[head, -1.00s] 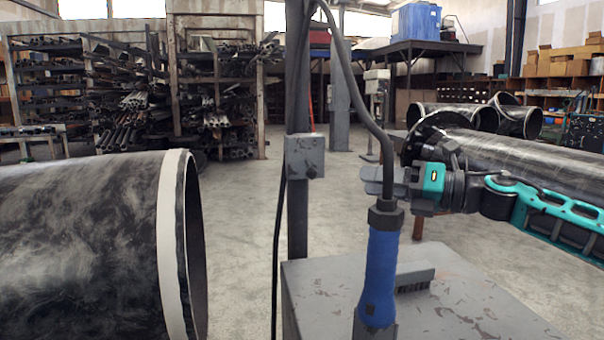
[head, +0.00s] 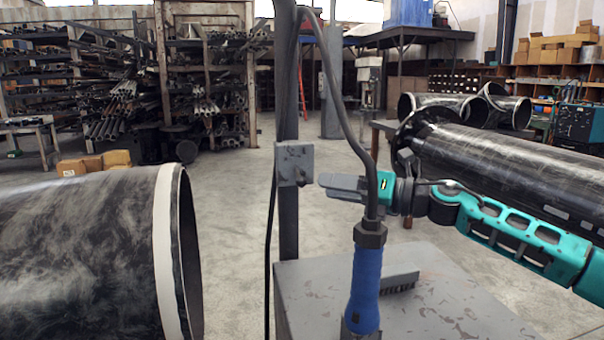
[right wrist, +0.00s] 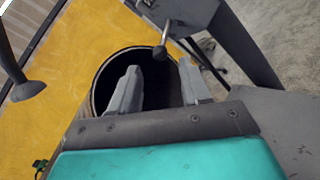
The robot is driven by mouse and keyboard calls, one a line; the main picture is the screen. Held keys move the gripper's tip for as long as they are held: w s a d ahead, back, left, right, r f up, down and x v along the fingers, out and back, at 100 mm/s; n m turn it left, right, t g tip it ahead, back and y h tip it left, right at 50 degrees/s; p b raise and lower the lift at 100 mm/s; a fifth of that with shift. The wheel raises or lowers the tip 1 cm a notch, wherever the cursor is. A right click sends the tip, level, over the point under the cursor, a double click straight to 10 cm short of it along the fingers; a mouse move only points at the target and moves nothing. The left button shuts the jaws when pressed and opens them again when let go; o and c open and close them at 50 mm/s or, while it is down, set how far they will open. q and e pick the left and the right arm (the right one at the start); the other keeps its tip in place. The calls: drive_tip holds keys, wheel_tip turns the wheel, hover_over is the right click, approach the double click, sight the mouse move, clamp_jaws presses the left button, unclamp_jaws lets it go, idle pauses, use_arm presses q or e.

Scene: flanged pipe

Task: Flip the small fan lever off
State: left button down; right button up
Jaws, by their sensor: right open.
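The small lever shows in the right wrist view as a thin rod ending in a dark ball knob (right wrist: 160,53). It comes from a grey switch box (right wrist: 182,10) at the top of that view. In the head view the grey box (head: 295,163) sits on an upright post, with a small knob (head: 301,178) low on its front. My right gripper (head: 324,181) is just right of the box, its fingers pointing left. In the right wrist view its two fingers (right wrist: 160,75) are apart, and the knob appears between and just beyond their tips. Contact cannot be told. My left gripper is not in view.
A blue-handled tool (head: 366,285) with a cable stands upright on a grey, worn surface (head: 440,300) in front. A large black pipe (head: 80,250) with a pale rim lies at left. A flanged pipe (head: 490,165) lies behind my right arm.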

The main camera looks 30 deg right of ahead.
sight(302, 180)
drive_tip(key=p+x, duration=0.2)
drive_tip(key=x, duration=0.5)
drive_tip(key=shift+w+a, duration=0.1)
drive_tip(key=shift+c, duration=0.4)
